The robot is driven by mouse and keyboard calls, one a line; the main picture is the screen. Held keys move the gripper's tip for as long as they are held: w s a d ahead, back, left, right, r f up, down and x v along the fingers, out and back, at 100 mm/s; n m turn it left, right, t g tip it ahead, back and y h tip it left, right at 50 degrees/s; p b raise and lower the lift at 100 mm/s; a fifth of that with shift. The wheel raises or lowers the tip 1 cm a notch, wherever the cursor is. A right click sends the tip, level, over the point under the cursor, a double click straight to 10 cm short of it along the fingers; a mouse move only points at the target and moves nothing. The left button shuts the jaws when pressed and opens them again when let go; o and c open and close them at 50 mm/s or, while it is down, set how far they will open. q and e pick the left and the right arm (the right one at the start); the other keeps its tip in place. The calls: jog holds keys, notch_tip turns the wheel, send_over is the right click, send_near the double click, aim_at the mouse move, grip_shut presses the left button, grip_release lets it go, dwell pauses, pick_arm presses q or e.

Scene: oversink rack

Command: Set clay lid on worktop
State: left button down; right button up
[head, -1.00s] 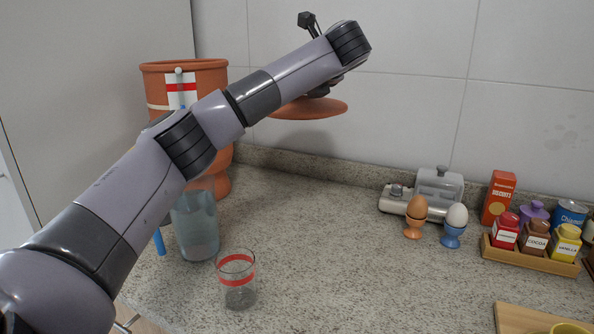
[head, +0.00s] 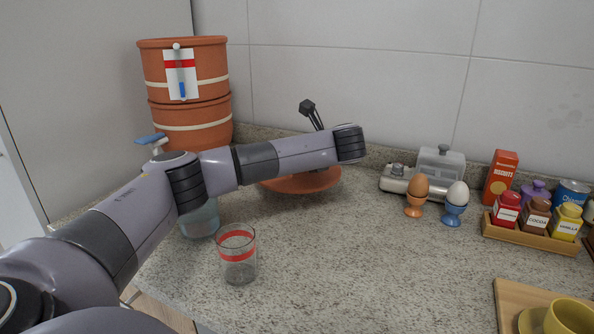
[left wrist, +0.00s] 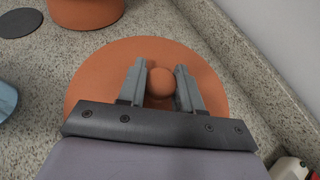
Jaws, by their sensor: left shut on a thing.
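The clay lid (head: 303,182) is a round terracotta disc, roughly level, low over the worktop (head: 330,260) near the back wall. I cannot tell whether it touches the surface. In the left wrist view the lid (left wrist: 95,85) shows from above, with its round knob (left wrist: 160,84) in the middle. My left gripper (left wrist: 160,78) is shut on this knob, one finger on each side. In the head view my left arm hides the knob and the fingers. My right gripper is not in view.
The clay water filter (head: 190,105) with a blue tap stands left of the lid. A bluish vessel (head: 199,222) and a red-striped glass (head: 237,262) stand in front. Egg cups (head: 414,210), a butter dish (head: 440,168) and a spice rack (head: 530,235) are right. The middle worktop is clear.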

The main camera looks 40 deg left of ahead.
pick_arm(q)
notch_tip(320, 180, down, 4)
jog(key=shift+f, duration=0.2)
jog(key=c, duration=0.8)
grip_release()
jog(key=shift+f, duration=0.1)
jog(key=shift+o, duration=0.2)
